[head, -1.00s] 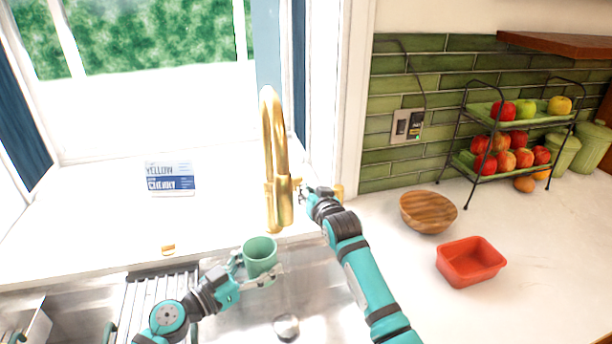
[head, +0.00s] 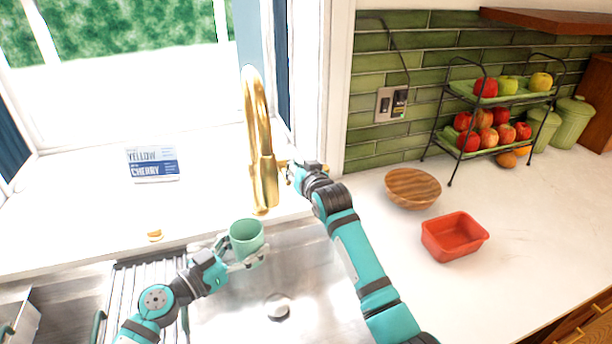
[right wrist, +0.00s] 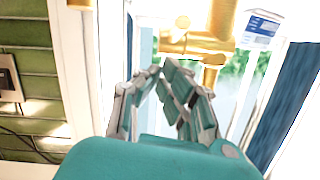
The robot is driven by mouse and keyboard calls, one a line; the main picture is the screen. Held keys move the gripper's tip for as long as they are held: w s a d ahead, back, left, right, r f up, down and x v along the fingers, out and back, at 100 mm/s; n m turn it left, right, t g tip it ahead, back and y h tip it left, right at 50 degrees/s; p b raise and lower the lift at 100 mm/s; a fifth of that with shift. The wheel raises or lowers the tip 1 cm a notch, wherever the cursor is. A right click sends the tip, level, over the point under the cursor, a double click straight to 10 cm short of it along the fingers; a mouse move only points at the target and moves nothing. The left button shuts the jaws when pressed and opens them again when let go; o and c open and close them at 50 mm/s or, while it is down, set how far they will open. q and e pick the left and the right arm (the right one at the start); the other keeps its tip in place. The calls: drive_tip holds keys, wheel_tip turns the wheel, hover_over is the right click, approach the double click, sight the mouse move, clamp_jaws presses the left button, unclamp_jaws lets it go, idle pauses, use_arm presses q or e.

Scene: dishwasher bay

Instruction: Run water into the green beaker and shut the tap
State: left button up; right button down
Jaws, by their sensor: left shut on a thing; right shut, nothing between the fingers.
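The green beaker (head: 247,236) is upright over the sink, its open top facing up, just below and slightly left of the gold tap's (head: 262,180) spout end. My left gripper (head: 243,262) is shut on the beaker's side. I see no water stream between spout and beaker; the beaker's inside is too small to judge. My right gripper (head: 288,170) is at the right side of the tap body, by its lever. In the right wrist view its fingers (right wrist: 163,72) are closed together and empty, with gold tap parts (right wrist: 215,50) beyond; whether they touch the lever I cannot tell.
The steel sink (head: 310,265) has a drain (head: 278,307) and a ribbed drainer at left. A wooden bowl (head: 412,188), red container (head: 453,237) and fruit rack (head: 490,110) stand right.

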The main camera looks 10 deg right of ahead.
use_arm(q)
drive_tip(key=shift+r, duration=0.1)
use_arm(e)
drive_tip(key=v, duration=1)
drive_tip(key=shift+s+d+f, duration=0.2)
drive_tip(key=shift+s, duration=0.05)
